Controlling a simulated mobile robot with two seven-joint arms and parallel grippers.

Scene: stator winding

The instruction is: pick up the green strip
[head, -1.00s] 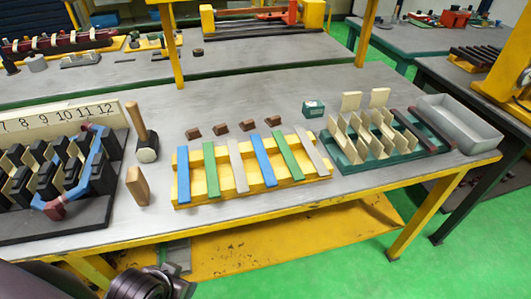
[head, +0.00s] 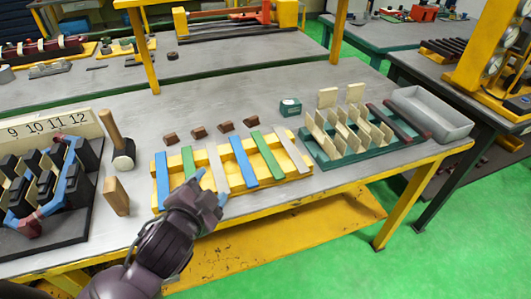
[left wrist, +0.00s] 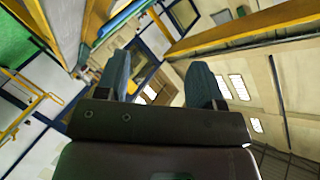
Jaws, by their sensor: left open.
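Two green strips lie on a yellow rack (head: 162,203) in the head view. One green strip (head: 188,162) is second from the left, and the other green strip (head: 267,157) is second from the right. My left gripper (head: 210,187) is in front of the rack's left half, its blue fingertips overlapping the lower end of the left green strip's area and the pale strip. It is open, and the left wrist view shows nothing between its fingers (left wrist: 160,82). The left green strip's lower end is partly hidden. My right gripper is not in view.
Blue strips (head: 244,160) and pale strips (head: 219,167) share the rack. A mallet (head: 122,150) and wooden block (head: 116,196) stand left, beside the slotted stator (head: 45,185). A green holder with cream pieces (head: 315,153) and a grey tray (head: 435,115) are right.

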